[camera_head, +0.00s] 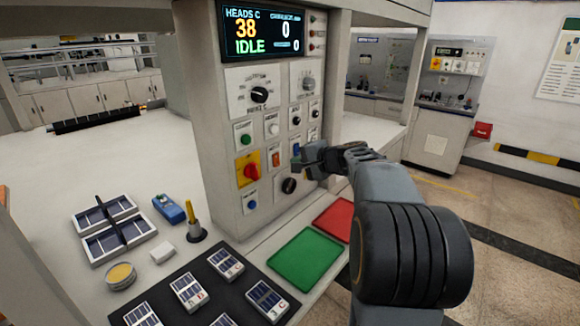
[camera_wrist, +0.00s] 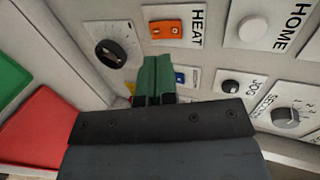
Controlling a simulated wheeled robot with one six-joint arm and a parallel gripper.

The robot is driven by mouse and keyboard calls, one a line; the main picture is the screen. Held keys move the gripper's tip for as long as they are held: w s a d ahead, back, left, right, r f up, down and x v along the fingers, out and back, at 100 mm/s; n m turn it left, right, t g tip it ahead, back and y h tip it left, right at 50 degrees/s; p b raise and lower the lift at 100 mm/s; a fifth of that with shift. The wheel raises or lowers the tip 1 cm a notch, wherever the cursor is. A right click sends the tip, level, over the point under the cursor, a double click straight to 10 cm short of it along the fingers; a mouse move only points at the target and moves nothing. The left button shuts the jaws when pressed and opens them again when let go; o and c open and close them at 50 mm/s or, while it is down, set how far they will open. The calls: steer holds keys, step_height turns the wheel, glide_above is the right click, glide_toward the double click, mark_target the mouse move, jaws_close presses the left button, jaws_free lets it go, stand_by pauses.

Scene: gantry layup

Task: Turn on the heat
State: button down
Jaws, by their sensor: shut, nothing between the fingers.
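The HEAT switch is an orange rocker on a white plate. It shows in the head view (camera_head: 276,158) on the control panel, and in the wrist view (camera_wrist: 166,29) beside the word HEAT. My gripper (camera_head: 297,163) is shut and empty, in front of the panel to the right of the HEAT switch. In the wrist view its green fingertips (camera_wrist: 157,62) lie just below the orange rocker in the picture. I cannot tell whether they touch the panel. The display (camera_head: 262,32) reads HEADS C 38 and IDLE.
A black knob (camera_wrist: 118,52) sits close to the fingertips. The white HOME button (camera_wrist: 253,28) and the black JOG button (camera_wrist: 230,86) are nearby. A red and yellow switch (camera_head: 248,168) is at left. Green (camera_head: 305,260) and red (camera_head: 335,218) mats lie on the bench below.

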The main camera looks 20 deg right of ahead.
steer(key=v, duration=0.7)
steer(key=shift+d+b, duration=0.3)
steer(key=shift+b, duration=0.15)
steer(key=shift+w+r, duration=0.1)
